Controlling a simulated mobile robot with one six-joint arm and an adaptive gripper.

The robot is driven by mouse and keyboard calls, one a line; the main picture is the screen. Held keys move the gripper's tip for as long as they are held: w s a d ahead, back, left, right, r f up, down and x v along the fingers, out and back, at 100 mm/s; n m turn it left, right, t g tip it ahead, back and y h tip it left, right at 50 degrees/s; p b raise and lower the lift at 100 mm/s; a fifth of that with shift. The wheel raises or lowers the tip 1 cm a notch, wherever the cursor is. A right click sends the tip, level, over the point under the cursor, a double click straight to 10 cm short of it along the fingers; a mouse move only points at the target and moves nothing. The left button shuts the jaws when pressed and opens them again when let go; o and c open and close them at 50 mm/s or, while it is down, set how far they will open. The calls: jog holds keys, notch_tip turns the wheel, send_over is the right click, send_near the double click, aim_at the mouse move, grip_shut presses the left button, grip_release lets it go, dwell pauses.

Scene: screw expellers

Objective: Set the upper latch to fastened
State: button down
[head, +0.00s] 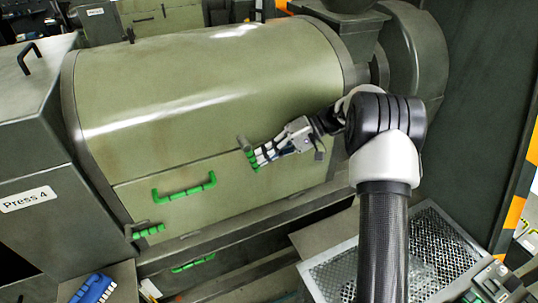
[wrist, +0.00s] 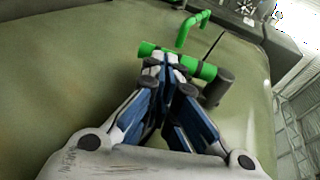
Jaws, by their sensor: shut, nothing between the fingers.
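The upper latch (head: 251,158) is a green grip on a dark round pivot, on the right part of the green press cover, by the seam. In the head view its grip slants down to the right from the pivot. In the wrist view the latch (wrist: 205,71) lies across, just beyond my fingertips, with its dark pivot at the right end. My gripper (head: 262,157) is shut and empty, its tips at the latch grip. In the wrist view the fingertips (wrist: 167,64) overlap the grip; I cannot tell whether they touch it.
A green handle (head: 184,188) is on the lower panel, left of the upper latch. A lower latch (head: 150,231) sits at the panel's lower left corner. A perforated metal tray (head: 325,277) is below my arm. A blue object (head: 93,288) lies at the lower left.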

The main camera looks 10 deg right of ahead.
jog(key=shift+s+a+f+b, duration=0.15)
jog(key=shift+a+f+b, duration=0.55)
jog(key=shift+b, duration=0.2)
jog(key=shift+a, duration=0.1)
